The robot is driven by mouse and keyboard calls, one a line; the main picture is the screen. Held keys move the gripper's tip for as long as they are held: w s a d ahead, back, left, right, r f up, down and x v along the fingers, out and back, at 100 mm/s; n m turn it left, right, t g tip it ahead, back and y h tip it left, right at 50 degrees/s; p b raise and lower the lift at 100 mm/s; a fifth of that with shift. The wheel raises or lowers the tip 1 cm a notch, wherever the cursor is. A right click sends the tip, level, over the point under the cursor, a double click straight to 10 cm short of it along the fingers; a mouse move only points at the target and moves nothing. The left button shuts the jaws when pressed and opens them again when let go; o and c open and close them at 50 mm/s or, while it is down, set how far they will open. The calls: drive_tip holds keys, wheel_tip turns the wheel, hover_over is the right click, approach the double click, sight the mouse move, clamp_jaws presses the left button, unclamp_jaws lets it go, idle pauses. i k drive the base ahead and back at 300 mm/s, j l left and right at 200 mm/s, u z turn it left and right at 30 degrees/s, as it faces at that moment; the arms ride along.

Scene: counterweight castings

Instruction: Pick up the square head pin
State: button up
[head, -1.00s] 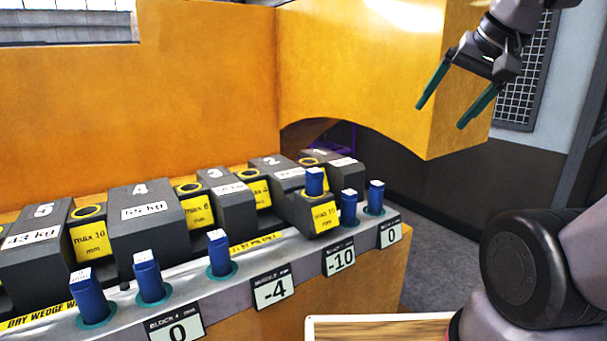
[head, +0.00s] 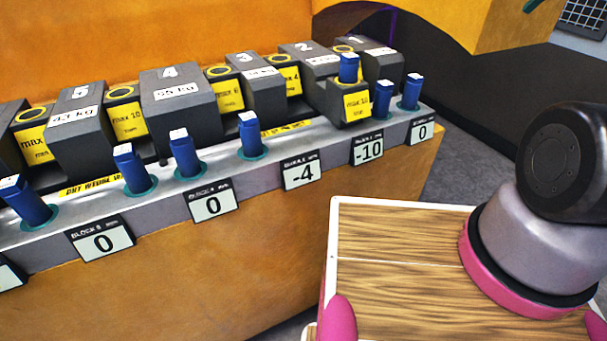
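Several blue pins with pale, squarish tops stand in teal rings along the grey ledge (head: 225,170); I cannot tell which one is the square head pin. They include a far-left tilted pin (head: 27,203), a pin (head: 133,170), a pin (head: 186,155), a pin (head: 251,137), a pin (head: 384,98) and a pin (head: 411,92). Another blue pin (head: 348,70) stands on a small dark block with a yellow label (head: 356,105). Of my gripper (head: 531,4), only a green finger piece shows at the top edge, far from the pins; the rest is out of frame.
Numbered dark castings, including block 4 (head: 178,105) and block 5 (head: 88,130), line up behind the pins with yellow-labelled wedges between them. An orange wall (head: 150,35) rises behind.

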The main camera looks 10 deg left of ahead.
sight(14, 191)
drive_tip(key=l+u, duration=0.2)
drive_tip(key=u, duration=0.2)
drive_tip(key=l+u, duration=0.45)
drive_tip(key=u, duration=1.7)
drive_tip(key=i+j+u, duration=0.3)
drive_tip(key=i, duration=0.25)
drive_tip(key=j, duration=0.1)
